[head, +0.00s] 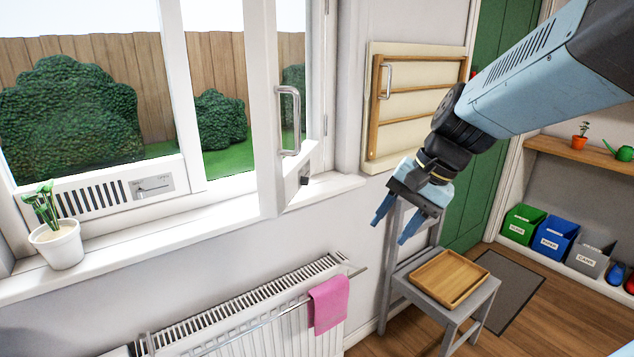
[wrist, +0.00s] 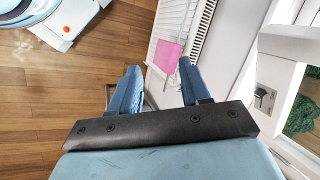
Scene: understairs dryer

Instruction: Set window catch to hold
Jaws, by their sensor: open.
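The hinged window sash (head: 268,130) stands open into the room, with a metal pull handle (head: 289,120) on it. A small dark catch (head: 304,181) shows low at the sash's lower rail in the head view. In the wrist view a grey plate with a dark lever, which looks like the catch (wrist: 264,97), is on the white frame at the right. Its exact setting is too small to tell. My gripper (head: 393,226) is open and empty, to the right of the sash and below the sill. In the wrist view its fingers (wrist: 158,68) point away from the catch.
A radiator (head: 240,310) with a pink towel (head: 328,303) is below the sill. A potted plant (head: 58,243) stands on the sill at left. A grey chair (head: 462,305) holding a wooden tray (head: 449,291) stands below my gripper. A folded wooden rack (head: 420,95) hangs on the wall.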

